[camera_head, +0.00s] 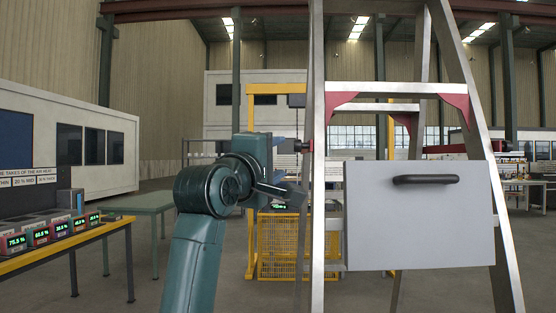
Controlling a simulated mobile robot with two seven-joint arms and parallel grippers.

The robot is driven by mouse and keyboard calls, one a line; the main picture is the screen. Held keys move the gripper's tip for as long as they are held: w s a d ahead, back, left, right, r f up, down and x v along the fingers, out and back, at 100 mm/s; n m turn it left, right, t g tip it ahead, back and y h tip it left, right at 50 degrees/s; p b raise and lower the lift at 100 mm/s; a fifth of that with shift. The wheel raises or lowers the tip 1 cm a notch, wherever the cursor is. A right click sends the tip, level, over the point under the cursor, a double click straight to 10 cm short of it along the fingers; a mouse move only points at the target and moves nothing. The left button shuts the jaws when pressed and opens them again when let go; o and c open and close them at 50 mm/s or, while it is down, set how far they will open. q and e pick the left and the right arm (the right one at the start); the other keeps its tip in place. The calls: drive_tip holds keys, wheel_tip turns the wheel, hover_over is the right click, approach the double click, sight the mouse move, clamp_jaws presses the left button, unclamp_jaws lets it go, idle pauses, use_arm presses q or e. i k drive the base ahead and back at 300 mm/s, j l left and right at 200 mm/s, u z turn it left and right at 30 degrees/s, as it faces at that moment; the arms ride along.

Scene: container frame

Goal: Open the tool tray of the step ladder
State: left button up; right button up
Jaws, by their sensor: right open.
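The step ladder (318,110) stands upright in front of me, right of centre, with bare metal rails and red corner brackets. Its tool tray (420,230) shows as a flat light-grey panel standing upright between the front rails. A black bar handle (425,180) is fixed near the panel's top edge. My right gripper (289,168) is open and empty. It is left of the ladder's left rail, at about handle height in the picture, apart from the handle. Whether it touches the rail I cannot tell. My left gripper is not in view.
A yellow-edged table (62,250) with several small displays stands at the left, with a green table (146,203) behind it. A yellow mesh guard (278,260) stands behind my gripper. The floor around the ladder looks mostly clear.

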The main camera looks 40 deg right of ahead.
sight(398, 214)
drive_tip(key=k+j, duration=0.1)
drive_tip(key=j, duration=0.25)
drive_tip(key=k+j, duration=0.15)
drive_tip(key=j, duration=0.15)
drive_tip(key=k+j, duration=0.1)
drive_tip(key=j, duration=0.25)
drive_tip(key=k+j, duration=0.1)
drive_tip(key=j, duration=0.25)
